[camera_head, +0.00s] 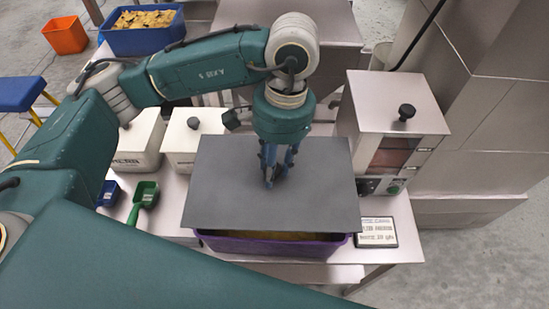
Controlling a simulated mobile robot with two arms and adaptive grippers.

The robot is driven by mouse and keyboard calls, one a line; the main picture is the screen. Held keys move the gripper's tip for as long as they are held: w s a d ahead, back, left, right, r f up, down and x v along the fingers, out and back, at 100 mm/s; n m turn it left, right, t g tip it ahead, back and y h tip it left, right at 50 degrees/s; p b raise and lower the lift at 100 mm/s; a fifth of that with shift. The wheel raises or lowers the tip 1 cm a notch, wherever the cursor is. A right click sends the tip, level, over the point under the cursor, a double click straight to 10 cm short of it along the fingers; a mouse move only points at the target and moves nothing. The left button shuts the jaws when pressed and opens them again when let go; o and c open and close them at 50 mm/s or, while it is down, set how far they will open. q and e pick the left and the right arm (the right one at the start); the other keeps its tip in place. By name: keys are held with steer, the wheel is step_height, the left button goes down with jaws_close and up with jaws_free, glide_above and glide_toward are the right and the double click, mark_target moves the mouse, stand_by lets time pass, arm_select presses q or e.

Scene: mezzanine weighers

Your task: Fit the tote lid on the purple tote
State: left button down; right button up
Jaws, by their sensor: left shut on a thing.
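The tote lid (225,185) is a flat dark grey panel over the purple tote (265,247). The tote stands on the front part of the metal table, and only its front wall and a strip of yellowish contents show under the lid's front edge. My left gripper (270,180) points down at the middle of the lid and is shut on its handle, which the fingers mostly hide. The lid covers most of the tote; I cannot tell whether it touches the rim all round. My right gripper is not in view.
A metal machine with a black knob (406,112) stands right of the lid. A label card (376,232) lies by the tote's right end. A green scoop (143,198), a blue scoop (108,193) and white lidded bins (193,138) are at left. A blue tote (142,40) stands behind.

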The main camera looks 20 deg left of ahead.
mark_target(279, 164)
arm_select(q)
steer(key=shift+f+b, duration=0.4)
steer(key=shift+f, duration=2.25)
steer(key=shift+f+b, duration=0.55)
steer(key=shift+b, duration=0.2)
steer(key=c, duration=1.2)
jaws_free()
steer(key=shift+r, duration=0.1)
steer(key=r, duration=0.3)
steer(key=w+r, duration=0.1)
steer(key=r, duration=0.7)
steer(key=shift+w+d, duration=0.15)
steer(key=shift+d, duration=0.25)
steer(key=shift+r, duration=0.4)
